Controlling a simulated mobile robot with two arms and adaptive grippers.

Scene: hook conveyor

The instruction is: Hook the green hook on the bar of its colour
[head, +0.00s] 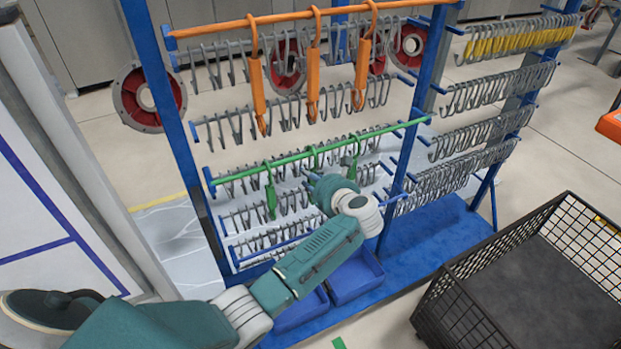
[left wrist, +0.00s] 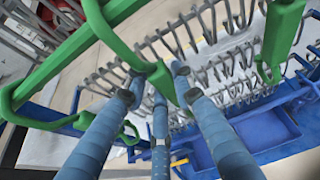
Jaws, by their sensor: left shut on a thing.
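The green bar (head: 290,158) runs across the blue rack below the orange bar, and it also shows in the left wrist view (left wrist: 72,57). My left gripper (head: 314,180) is just below the bar's middle. In the left wrist view its blue fingers (left wrist: 156,88) are shut on a green hook (left wrist: 115,45). The held hook (head: 313,157) shows at the bar in the head view; whether its curve rests on the bar is unclear. Other green hooks hang to the left (head: 270,190) and right (head: 354,158), the right one also in the left wrist view (left wrist: 280,40). My right gripper is out of view.
Orange hooks (head: 313,85) hang from the orange bar (head: 210,29) above. Rows of grey hooks (head: 285,108) fill the rack behind. Blue bins (head: 357,275) sit below my left arm. A black wire crate (head: 455,307) stands at the right front.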

